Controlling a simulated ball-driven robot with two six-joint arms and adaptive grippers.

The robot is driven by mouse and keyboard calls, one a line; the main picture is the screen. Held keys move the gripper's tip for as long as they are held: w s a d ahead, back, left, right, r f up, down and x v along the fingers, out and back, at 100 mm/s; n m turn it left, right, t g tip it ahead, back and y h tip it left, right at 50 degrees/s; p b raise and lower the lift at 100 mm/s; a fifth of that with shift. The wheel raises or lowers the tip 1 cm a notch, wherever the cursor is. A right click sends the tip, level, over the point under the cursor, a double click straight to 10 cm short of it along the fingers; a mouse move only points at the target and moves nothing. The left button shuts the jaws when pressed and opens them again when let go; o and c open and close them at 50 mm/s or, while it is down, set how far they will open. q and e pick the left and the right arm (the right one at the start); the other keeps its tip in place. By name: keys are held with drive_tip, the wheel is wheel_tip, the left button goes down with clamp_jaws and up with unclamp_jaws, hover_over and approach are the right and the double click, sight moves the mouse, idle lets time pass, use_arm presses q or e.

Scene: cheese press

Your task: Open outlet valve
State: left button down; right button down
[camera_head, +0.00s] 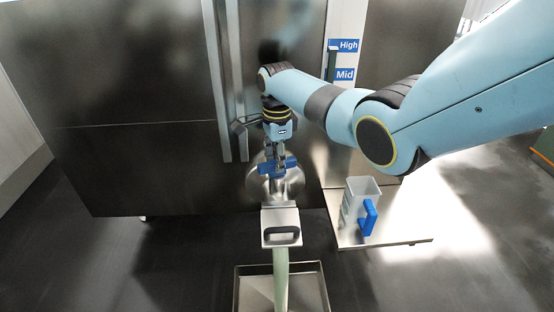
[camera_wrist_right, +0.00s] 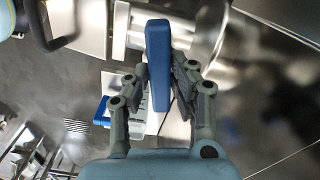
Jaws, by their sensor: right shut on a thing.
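The outlet valve's blue handle (camera_head: 272,168) sits on the metal outlet low on the front of the dark steel vat (camera_head: 140,165). It lies roughly crosswise in the head view. My right gripper (camera_head: 279,158) comes down on it from above. In the right wrist view the blue handle (camera_wrist_right: 158,62) stands upright in the picture between the two fingers of my right gripper (camera_wrist_right: 160,72), which are shut on it. The fingers partly hide the valve body. My left gripper shows in neither view.
A metal box with a black handle (camera_head: 281,228) stands below the outlet, with a pale green strip (camera_head: 281,280) running into a shallow tray (camera_head: 240,291). A clear jug with a blue handle (camera_head: 361,205) stands on a metal plate at right. High and Mid labels (camera_head: 344,60) mark a panel.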

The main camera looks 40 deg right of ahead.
drive_tip(key=n+p, duration=0.3)
drive_tip(key=n, duration=0.3)
drive_tip(key=shift+r+n, duration=0.1)
drive_tip(key=shift+n, duration=0.7)
drive_tip(key=n+p, duration=0.1)
drive_tip(key=n, duration=0.2)
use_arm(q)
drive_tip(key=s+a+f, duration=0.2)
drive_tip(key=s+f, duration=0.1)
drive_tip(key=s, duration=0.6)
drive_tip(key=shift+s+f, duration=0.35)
use_arm(e)
drive_tip(key=shift+n, duration=1.9)
